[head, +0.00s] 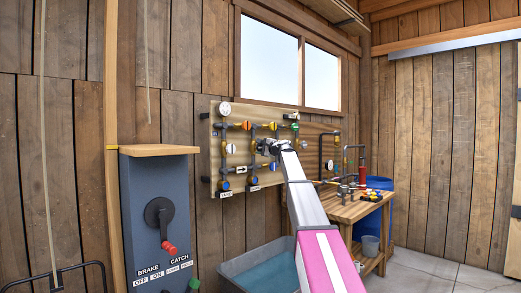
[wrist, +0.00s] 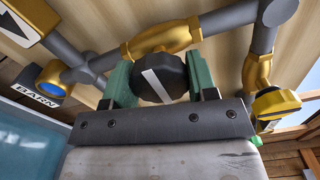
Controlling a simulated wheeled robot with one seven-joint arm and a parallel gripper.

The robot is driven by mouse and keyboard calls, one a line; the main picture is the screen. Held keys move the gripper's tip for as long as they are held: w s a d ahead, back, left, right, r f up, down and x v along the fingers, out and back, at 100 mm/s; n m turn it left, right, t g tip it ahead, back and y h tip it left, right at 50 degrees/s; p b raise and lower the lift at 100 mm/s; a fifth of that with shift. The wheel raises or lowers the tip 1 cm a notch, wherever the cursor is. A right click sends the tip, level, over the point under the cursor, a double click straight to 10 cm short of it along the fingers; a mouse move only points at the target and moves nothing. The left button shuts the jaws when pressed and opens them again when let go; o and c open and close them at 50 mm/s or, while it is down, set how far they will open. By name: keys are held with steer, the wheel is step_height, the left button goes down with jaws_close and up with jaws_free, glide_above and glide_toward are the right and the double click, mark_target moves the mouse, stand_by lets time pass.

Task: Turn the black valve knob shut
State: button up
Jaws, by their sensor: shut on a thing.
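The black valve knob (wrist: 172,72) is in the middle of the wrist view, in front of a brass valve body (wrist: 160,40) on a grey pipe. A white stripe on its face slants from upper left to lower right, across the pipe's line. My gripper (wrist: 160,80) has its green finger pads on either side of the knob and is shut on it. In the head view my gripper (head: 268,147) is at the pipe board (head: 205,160). There the black knob is not clearly visible behind my gripper and arm.
Other valves on the board include an orange knob (head: 246,125) and a yellow knob (wrist: 277,102), close right of my gripper in the wrist view. A water trough (head: 240,268) stands below. A lever cabinet (head: 150,210) is at left, a wooden workbench (head: 350,210) at right.

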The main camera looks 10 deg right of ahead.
steer(key=o, duration=0.9)
steer(key=v, duration=1.1)
steer(key=shift+f, duration=0.15)
